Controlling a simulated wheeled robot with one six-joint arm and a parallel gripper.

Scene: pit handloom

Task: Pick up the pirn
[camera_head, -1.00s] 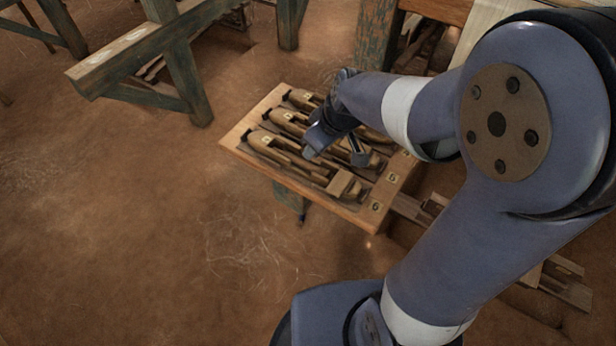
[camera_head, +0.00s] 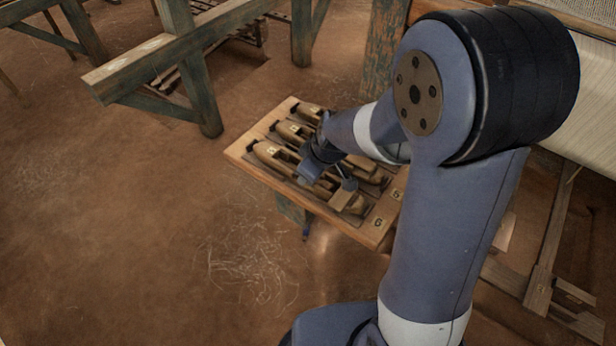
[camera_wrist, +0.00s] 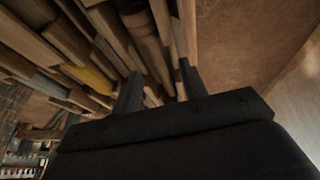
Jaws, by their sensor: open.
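My gripper (camera_head: 331,180) is open over the near side of a wooden board (camera_head: 245,157) that holds several boat-shaped wooden shuttles. The nearest shuttle (camera_head: 268,152) runs under my gripper, which hides part of it. In the wrist view, my gripper's dark fingers (camera_wrist: 160,84) stand apart. A rounded wooden piece (camera_wrist: 150,45) runs between wooden walls just beyond them and may be the pirn; I cannot tell for certain. No contact between it and the fingers is clear. A yellow piece (camera_wrist: 90,78) lies to the left among other wooden parts.
A weathered wooden bench (camera_head: 150,62) stands at the upper left. A loom post (camera_head: 375,55) and pale cloth (camera_head: 575,110) are behind and right. Wooden frame parts (camera_head: 540,290) lie at the lower right. The earth floor (camera_head: 130,220) at left is open.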

